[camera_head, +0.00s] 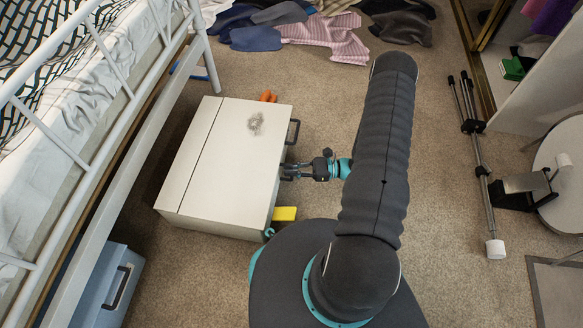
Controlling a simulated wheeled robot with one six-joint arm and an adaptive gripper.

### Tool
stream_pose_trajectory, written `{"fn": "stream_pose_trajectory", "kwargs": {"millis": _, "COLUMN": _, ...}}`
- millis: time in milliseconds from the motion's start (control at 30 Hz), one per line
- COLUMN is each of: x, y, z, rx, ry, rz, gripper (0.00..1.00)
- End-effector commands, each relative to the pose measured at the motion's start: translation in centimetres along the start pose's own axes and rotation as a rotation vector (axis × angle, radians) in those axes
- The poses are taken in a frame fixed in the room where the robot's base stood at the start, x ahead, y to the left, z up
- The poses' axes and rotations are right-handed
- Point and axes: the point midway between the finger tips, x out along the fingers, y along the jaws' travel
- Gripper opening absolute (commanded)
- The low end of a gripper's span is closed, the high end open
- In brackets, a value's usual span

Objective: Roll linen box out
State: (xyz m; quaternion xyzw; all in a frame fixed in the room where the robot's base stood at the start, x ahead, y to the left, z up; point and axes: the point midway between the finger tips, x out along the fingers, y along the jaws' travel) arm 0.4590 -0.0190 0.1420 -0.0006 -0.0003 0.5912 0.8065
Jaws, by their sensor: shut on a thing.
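A white, flat-topped linen box (225,165) lies on the carpet beside the bed, its left part close to the bed frame. Its lid has a seam along the left and a grey patch (256,124). A dark handle (293,132) sits on its right side. My gripper (287,171) is at the right side of the box, below that handle in the picture, and is shut on the box's side. The exact grip spot is small and partly hidden by the fingers.
A blue-grey box (112,285) with a dark handle stands under the white bed frame (130,130). Orange (267,96) and yellow (284,214) things touch or lie near the box. Clothes (325,38) lie at the back. A metal stand (478,160) lies at right.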

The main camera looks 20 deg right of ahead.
Motion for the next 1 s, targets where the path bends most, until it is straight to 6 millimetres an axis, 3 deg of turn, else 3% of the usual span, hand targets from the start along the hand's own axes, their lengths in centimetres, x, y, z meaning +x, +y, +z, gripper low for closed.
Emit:
{"fn": "stream_pose_trajectory", "kwargs": {"millis": 233, "x": 0.1, "y": 0.4, "z": 0.0, "rx": 0.006, "ry": -0.002, "rz": 0.007, "gripper": 0.00}}
{"fn": "stream_pose_trajectory", "kwargs": {"millis": 300, "x": 0.1, "y": 0.4, "z": 0.0, "rx": 0.006, "ry": -0.002, "rz": 0.007, "gripper": 0.23}}
{"fn": "stream_pose_trajectory", "kwargs": {"millis": 367, "x": 0.0, "y": 0.3, "z": 0.0, "rx": 0.006, "ry": -0.002, "rz": 0.005, "gripper": 0.37}}
{"fn": "stream_pose_trajectory", "kwargs": {"millis": 767, "x": -0.7, "y": 0.1, "z": 0.0, "rx": 0.002, "ry": -0.001, "rz": -0.002, "gripper": 0.37}}
{"fn": "stream_pose_trajectory", "kwargs": {"millis": 1000, "x": -4.5, "y": 0.0, "z": 0.0, "rx": 0.001, "ry": 0.000, "rz": -0.006, "gripper": 0.37}}
